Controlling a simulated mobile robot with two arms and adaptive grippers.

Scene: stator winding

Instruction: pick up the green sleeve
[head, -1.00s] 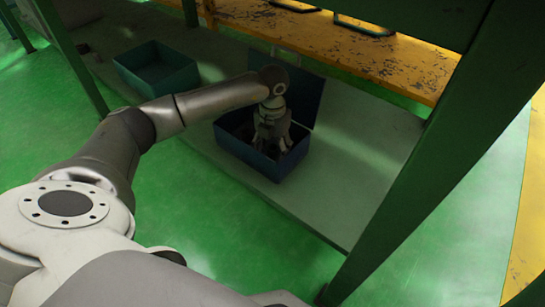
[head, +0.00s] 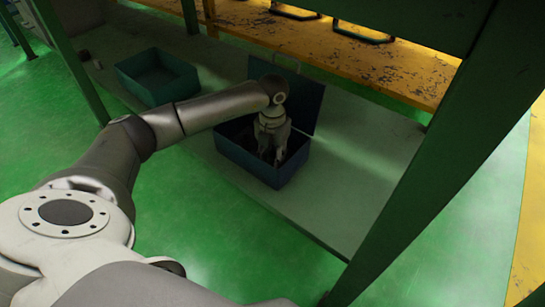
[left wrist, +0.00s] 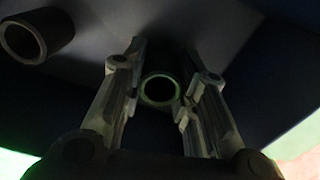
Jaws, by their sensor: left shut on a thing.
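The green sleeve (left wrist: 159,88) shows in the left wrist view as a dark ring with a green-tinted rim, between my left fingers. My left gripper (head: 272,158) reaches down into the open blue box (head: 262,172) in the head view. In the left wrist view my left gripper (left wrist: 160,92) is shut on the sleeve, with one finger on each side of it. The sleeve is hidden in the head view by the gripper and the box walls. My right gripper is not in view.
Another dark sleeve (left wrist: 37,38) lies at the upper left in the left wrist view. The box's raised lid (head: 300,95) stands behind my gripper. A second open teal box (head: 157,78) stands to the left. Green posts (head: 420,150) frame the pale shelf (head: 350,190).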

